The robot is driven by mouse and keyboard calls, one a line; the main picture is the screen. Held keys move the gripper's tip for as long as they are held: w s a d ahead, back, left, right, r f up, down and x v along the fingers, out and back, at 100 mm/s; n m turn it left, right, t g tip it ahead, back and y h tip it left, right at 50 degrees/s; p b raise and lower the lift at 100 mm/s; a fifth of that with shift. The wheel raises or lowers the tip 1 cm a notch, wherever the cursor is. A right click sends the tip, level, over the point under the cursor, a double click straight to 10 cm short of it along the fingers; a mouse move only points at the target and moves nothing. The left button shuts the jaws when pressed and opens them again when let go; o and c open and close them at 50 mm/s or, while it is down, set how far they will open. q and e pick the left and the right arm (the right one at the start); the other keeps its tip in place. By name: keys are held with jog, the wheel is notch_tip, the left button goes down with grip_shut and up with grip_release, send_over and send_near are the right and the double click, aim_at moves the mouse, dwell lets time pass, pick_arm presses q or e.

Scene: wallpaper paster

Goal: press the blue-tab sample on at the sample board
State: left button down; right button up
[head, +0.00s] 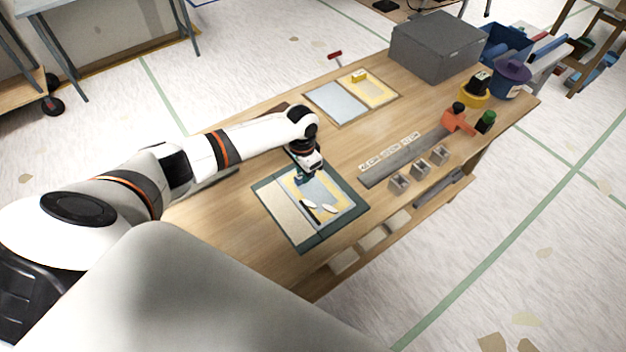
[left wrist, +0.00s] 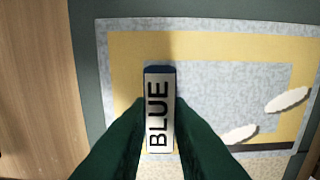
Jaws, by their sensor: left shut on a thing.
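My left gripper (head: 306,177) is shut on the tab marked BLUE (left wrist: 159,110), a pale block with a dark blue end. In the left wrist view its green fingers (left wrist: 160,125) grip the tab from both sides. Below it lies the sample board (head: 272,190), dark green-grey with a beige panel on the left and a yellow-bordered panel on the right. A speckled grey-blue sheet (left wrist: 215,85) fills the inside of the yellow border (left wrist: 200,45). I cannot tell whether the sheet is joined to the tab or touches the board. My right gripper is out of view.
Two white oval pieces (left wrist: 288,99) and a dark strip (head: 310,211) lie on the board. A long grey bar (head: 405,160), small holders (head: 420,168) and a grey box (head: 437,48) are to the right.

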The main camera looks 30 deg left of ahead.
pick_arm(q)
jog(key=shift+s+f, duration=0.1)
jog(key=c, duration=1.3)
grip_release()
jog(key=shift+o, duration=0.2)
notch_tip(320, 180, up, 12)
jog(key=shift+b, duration=0.3)
